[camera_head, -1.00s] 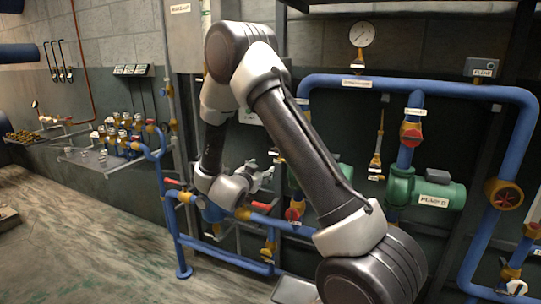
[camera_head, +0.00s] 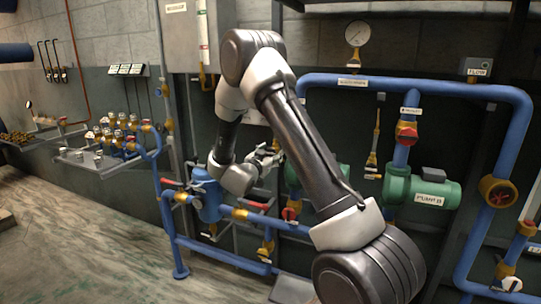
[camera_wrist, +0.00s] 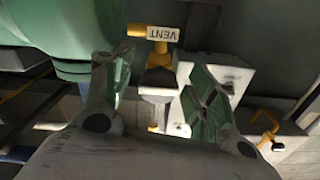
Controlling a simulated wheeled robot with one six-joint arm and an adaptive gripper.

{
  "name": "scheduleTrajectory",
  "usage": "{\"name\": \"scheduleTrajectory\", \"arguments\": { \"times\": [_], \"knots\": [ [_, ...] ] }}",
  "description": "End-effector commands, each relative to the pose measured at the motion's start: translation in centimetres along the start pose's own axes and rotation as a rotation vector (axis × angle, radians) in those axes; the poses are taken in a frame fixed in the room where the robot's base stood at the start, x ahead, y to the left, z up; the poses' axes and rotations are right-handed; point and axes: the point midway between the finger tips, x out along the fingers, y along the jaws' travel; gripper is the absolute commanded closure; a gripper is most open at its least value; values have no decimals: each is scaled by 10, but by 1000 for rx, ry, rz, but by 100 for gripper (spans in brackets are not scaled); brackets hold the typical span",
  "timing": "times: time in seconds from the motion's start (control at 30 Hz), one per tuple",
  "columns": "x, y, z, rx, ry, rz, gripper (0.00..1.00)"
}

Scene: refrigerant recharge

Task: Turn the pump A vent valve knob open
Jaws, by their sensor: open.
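In the wrist view, a white label reading VENT (camera_wrist: 153,33), upside down, sits by a yellow pipe fitting (camera_wrist: 137,30). A grey knob-like part (camera_wrist: 156,82) on that yellow fitting shows between the fingers of my gripper (camera_wrist: 158,88). The gripper is open, with a finger on each side and no visible grip; whether either finger touches the part is unclear. Green pump A's body (camera_wrist: 72,28) fills the upper left. In the head view my gripper (camera_head: 266,160) is beside the green pump, which my arm largely hides; the vent knob cannot be made out there.
A blue vessel (camera_head: 207,197) and red-handled valves (camera_head: 291,213) stand close to my wrist. Pump B (camera_head: 430,192) is to the right. A blue pipe (camera_head: 420,85) runs overhead. Open floor (camera_head: 80,235) is at left.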

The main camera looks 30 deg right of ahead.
Motion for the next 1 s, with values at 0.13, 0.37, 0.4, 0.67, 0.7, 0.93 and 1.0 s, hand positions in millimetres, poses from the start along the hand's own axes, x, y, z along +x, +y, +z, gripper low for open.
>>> {"name": "scheduleTrajectory", "arguments": {
  "times": [0.13,0.37,0.4,0.67,0.7,0.93,1.0],
  "knots": [
    [0,0,0,0,0,0,59],
    [0,0,0,0,0,0,89],
    [0,0,0,0,0,0,89],
    [0,0,0,-45,0,0,89],
    [0,0,0,-62,0,0,89],
    [0,1,0,-215,0,0,89],
    [0,1,0,-278,0,0,89]
  ]
}}
